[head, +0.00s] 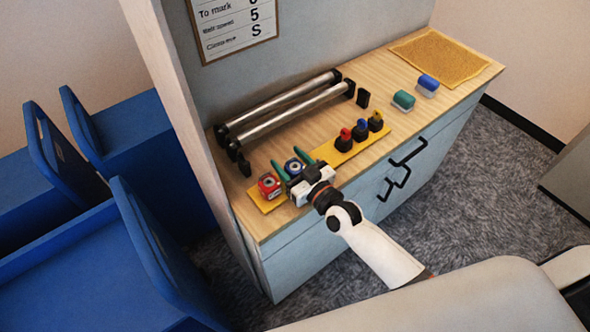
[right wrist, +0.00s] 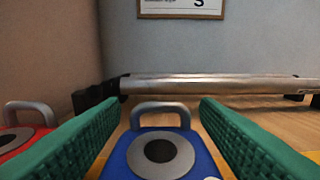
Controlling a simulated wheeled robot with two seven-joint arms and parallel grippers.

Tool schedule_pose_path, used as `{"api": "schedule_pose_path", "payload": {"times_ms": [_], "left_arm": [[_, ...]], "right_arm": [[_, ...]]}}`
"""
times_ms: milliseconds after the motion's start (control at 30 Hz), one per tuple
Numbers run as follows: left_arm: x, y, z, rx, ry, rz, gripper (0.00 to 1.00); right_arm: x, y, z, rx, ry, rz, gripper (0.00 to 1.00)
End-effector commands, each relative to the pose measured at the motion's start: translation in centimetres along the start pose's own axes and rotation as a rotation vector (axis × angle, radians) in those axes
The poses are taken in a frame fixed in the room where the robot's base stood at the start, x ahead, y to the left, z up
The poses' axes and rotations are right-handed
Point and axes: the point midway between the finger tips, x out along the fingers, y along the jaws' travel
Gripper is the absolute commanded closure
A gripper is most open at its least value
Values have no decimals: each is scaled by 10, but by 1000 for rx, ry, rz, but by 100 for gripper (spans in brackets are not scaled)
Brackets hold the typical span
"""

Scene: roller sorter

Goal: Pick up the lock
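A blue lock (head: 294,166) with a grey shackle and a dark round dial sits on the yellow strip on the counter. It also fills the lower middle of the right wrist view (right wrist: 158,155). A red lock (head: 269,185) sits to its left; part of it shows at the left edge of the right wrist view (right wrist: 18,140). My right gripper (head: 292,163) is open, its green fingers on either side of the blue lock. Gaps show between the fingers and the lock. My left gripper is not in view.
Two metal rollers (head: 283,109) lie behind the locks. Red, blue and yellow-topped black pieces stand on a yellow plate (head: 343,156) to the right. Green (head: 403,100) and blue (head: 427,86) blocks and a yellow mat (head: 440,58) are farther right. Blue bins (head: 150,262) stand left.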

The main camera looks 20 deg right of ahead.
Motion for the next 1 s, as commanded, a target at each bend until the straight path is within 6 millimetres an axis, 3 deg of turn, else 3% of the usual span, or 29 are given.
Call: {"api": "schedule_pose_path", "payload": {"times_ms": [33, 233, 567, 1000], "left_arm": [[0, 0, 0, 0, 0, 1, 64], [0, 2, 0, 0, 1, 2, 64], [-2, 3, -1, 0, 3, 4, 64], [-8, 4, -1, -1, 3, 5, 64]], "right_arm": [[0, 0, 0, 0, 0, 0, 52], [0, 0, 0, 0, 0, 0, 84], [0, 0, 11, 1, -3, 0, 84], [0, 0, 91, -1, -4, -1, 84]]}}
